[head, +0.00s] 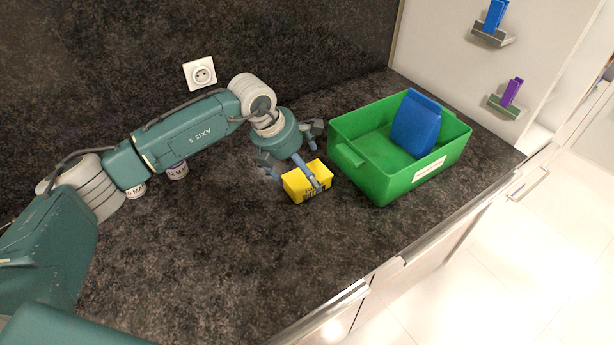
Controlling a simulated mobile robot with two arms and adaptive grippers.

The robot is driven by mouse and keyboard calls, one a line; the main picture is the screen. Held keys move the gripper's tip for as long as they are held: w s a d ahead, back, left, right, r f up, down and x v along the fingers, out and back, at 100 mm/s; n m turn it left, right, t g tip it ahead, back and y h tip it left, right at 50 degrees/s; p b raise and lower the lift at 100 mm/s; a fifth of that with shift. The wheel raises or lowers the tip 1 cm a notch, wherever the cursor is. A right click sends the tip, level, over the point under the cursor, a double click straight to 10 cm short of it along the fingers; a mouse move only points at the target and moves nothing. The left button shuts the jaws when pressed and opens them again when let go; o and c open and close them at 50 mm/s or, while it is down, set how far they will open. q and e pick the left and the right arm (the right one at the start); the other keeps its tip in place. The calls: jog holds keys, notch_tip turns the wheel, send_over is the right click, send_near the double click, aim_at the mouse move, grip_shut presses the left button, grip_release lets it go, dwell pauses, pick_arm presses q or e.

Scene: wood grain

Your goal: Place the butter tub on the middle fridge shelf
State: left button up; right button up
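The butter tub (293,184) is a small yellow tub with dark lettering, at the middle of the dark counter. My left gripper (306,178) is over it, with a finger lying across the tub's right part in this view. The other fingertip is hard to make out, and I cannot tell whether the fingers press on the tub. The tub seems to be on or just above the counter. No fridge shelf can be made out. My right gripper is not in view.
A green crate (345,157) holding a blue packet (416,124) stands right of the tub. Two labelled jars (135,191) (177,171) stand behind my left arm. Wall holders carry a blue item (495,15) and a purple item (512,92). The front counter is clear.

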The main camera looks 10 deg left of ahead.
pick_arm(q)
jog(key=shift+x, duration=0.95)
jog(key=shift+w+f, duration=0.1)
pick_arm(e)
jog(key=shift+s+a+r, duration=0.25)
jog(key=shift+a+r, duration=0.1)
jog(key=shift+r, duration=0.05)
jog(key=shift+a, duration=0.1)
pick_arm(q)
jog(key=shift+f+b, duration=0.25)
jog(key=shift+b, duration=0.05)
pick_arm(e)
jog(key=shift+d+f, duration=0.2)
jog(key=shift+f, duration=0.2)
pick_arm(q)
jog(key=shift+c, duration=0.3)
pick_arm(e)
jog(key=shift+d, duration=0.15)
pick_arm(q)
jog(key=c, duration=1.6)
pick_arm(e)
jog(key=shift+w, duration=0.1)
pick_arm(q)
jog(key=shift+o, duration=0.2)
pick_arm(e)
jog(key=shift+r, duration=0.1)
